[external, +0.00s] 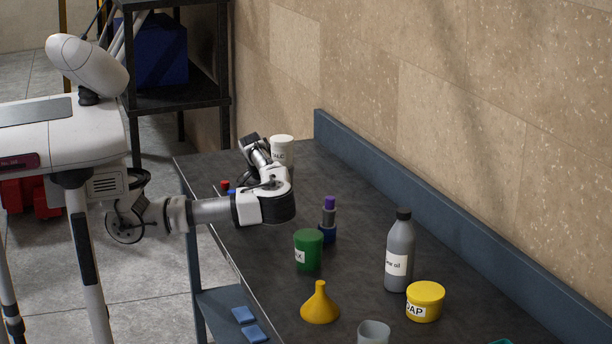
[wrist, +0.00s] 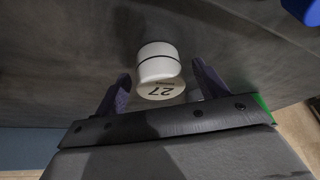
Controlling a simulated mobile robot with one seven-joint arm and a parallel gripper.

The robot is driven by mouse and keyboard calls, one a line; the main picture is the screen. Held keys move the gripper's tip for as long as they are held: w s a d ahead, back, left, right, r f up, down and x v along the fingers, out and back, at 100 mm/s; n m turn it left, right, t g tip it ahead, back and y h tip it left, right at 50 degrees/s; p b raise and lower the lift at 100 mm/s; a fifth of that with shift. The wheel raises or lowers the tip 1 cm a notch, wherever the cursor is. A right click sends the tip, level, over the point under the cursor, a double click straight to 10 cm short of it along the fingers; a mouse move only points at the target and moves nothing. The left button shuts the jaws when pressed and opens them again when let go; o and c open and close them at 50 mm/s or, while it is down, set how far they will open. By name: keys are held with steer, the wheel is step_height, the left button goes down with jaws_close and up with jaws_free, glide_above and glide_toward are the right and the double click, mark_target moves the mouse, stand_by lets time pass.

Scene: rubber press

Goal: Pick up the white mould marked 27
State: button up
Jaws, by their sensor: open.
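The white mould marked 27 (wrist: 160,62) shows in the wrist view. It is a short round white piece with a thin dark line around it and a pale face bearing the number. My gripper (wrist: 162,70) is open, with one dark finger on either side of the mould. I see no grip on it, and cannot tell how far the fingers reach in depth. In the external view my wrist is over the far part of the bench, and I cannot make out the mould there.
On the dark bench (external: 345,270) stand a white tub (external: 282,145), a green tub (external: 308,248), a blue-and-purple item (external: 328,220), a yellow funnel (external: 320,306), a grey bottle (external: 400,250) and a yellow tub (external: 425,300). A raised blue edge (external: 420,210) runs along the wall.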

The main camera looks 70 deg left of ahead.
steer(key=c, duration=1.2)
